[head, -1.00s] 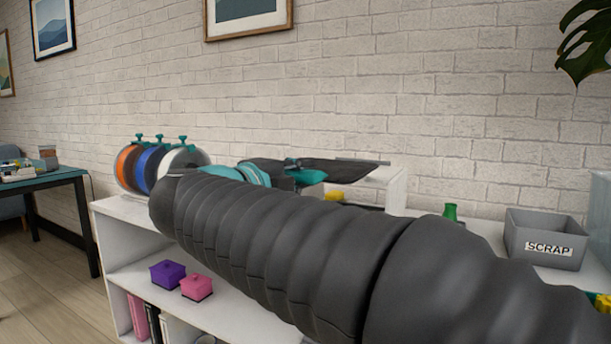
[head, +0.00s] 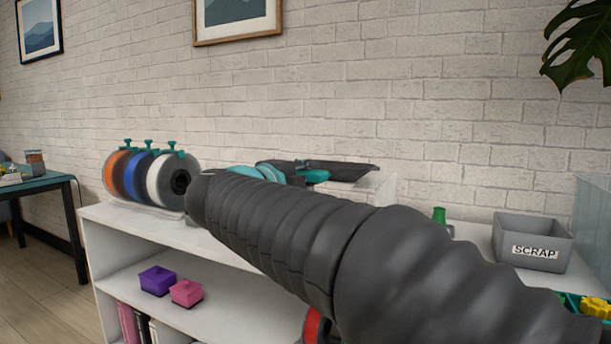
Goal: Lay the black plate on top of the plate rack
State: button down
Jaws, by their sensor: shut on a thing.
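The black plate (head: 345,170) shows in the head view as a thin dark sheet, nearly edge-on, above the white shelf unit. My gripper (head: 316,176), with teal parts at its end, is shut on the plate's left side. My dark ribbed arm hides much of the gripper and the area below it.
Filament spools (head: 152,180) stand on the left of the shelf top (head: 118,217). A grey SCRAP bin (head: 533,240) and a green bottle-like thing (head: 439,215) stand on the right. Purple (head: 157,281) and pink (head: 186,292) boxes sit on the lower shelf. A brick wall is behind.

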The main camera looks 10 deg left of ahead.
aim_at(327, 168)
jog(key=shift+w+a+p+x, duration=0.15)
jog(key=shift+p+x, duration=0.1)
jog(key=shift+x, duration=1.3)
jog(key=shift+a+p+x, duration=0.15)
jog(key=shift+p+x, duration=0.05)
jog(key=shift+x, duration=1.3)
jog(key=shift+w+a+p+x, duration=0.1)
jog(key=shift+p+x, duration=0.15)
jog(key=shift+x, duration=1.3)
jog(key=shift+f+b, duration=0.9)
jog(key=shift+f, duration=0.3)
grip_release()
jog(key=shift+f+b, duration=0.35)
jog(key=shift+f, duration=0.25)
jog(key=b+v, duration=0.1)
jog(key=v, duration=0.6)
jog(key=shift+s+d, duration=0.2)
jog(key=shift+s, duration=0.15)
